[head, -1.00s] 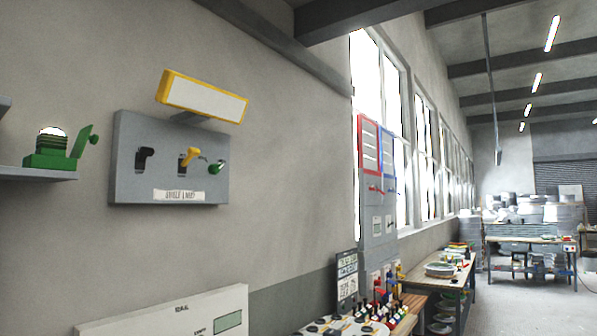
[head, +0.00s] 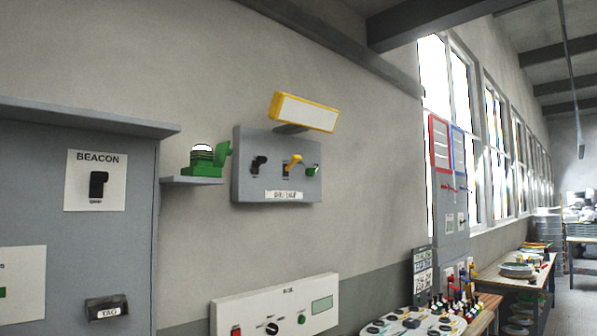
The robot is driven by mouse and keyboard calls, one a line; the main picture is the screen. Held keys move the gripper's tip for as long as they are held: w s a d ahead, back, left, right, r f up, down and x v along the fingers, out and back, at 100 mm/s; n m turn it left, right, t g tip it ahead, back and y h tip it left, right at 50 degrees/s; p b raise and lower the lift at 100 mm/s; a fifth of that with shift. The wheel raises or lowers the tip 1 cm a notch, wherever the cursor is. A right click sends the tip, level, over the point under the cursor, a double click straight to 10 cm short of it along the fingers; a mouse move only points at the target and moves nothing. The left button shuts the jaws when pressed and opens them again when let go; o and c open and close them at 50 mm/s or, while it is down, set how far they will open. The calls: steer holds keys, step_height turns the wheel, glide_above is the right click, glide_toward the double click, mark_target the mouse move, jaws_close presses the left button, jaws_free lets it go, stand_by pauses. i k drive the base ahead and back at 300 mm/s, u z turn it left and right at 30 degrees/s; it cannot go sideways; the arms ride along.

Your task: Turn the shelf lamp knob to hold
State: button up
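A grey control panel (head: 244,184) is fixed on the wall near the middle of the head view. Its small white label (head: 284,195) seems to read "shelf lamp", though it is blurred. A yellow-framed lamp (head: 308,113) with a white face sits above it. The panel carries a black knob (head: 259,164), a yellow lever-like knob (head: 293,161) and a green knob (head: 311,171). Their position marks are too small to read. My gripper is not in view.
A grey cabinet (head: 60,150) at left has a "BEACON" plate (head: 96,160) with a black knob. A green lamp (head: 203,165) stands on a small shelf beside the panel. A white control box (head: 275,308) is below. Workbenches (head: 530,270) stand at right under windows.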

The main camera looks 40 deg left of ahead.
mark_target(310, 172)
steer(key=k, duration=0.2)
steer(key=u, duration=0.9)
